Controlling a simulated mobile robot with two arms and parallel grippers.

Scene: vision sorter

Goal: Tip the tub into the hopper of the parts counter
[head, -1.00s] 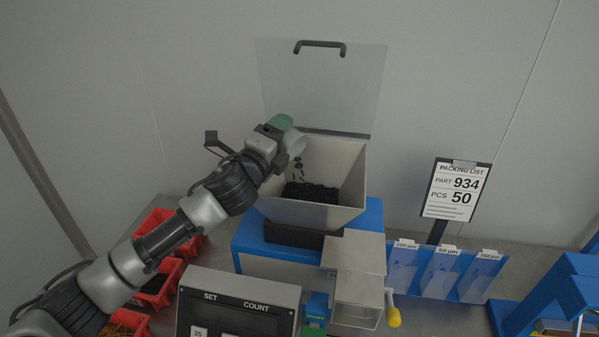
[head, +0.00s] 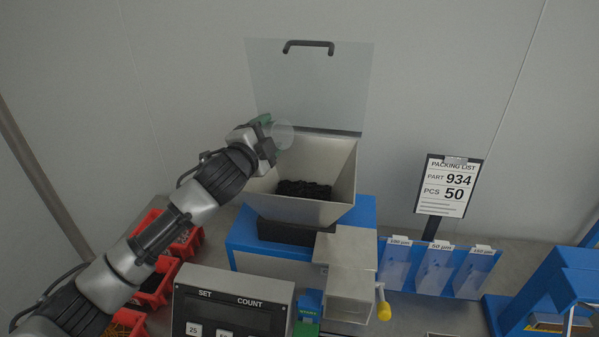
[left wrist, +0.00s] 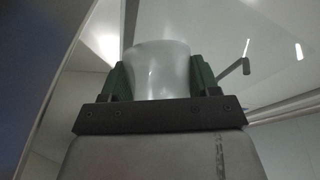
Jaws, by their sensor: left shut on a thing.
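My left gripper (head: 268,132) is over the left back part of the hopper, shut on a small translucent tub (head: 283,135). In the left wrist view the tub (left wrist: 158,70) sits between the two green fingers. No parts show in the tub, though its inside is not clearly seen. The hopper (head: 342,175) of the parts counter is open at the top, and a heap of black parts (head: 304,189) lies in it. Its clear lid (head: 310,85) with a dark handle stands raised behind it. My right gripper is not in view.
Red bins (head: 152,285) stand at the left, below my left arm. A counter display (head: 232,305) stands in front. A packing list sign (head: 448,187) reads part 934, 50 pcs. Several clear bags on a blue rack (head: 435,268) and a blue machine (head: 560,285) stand at the right.

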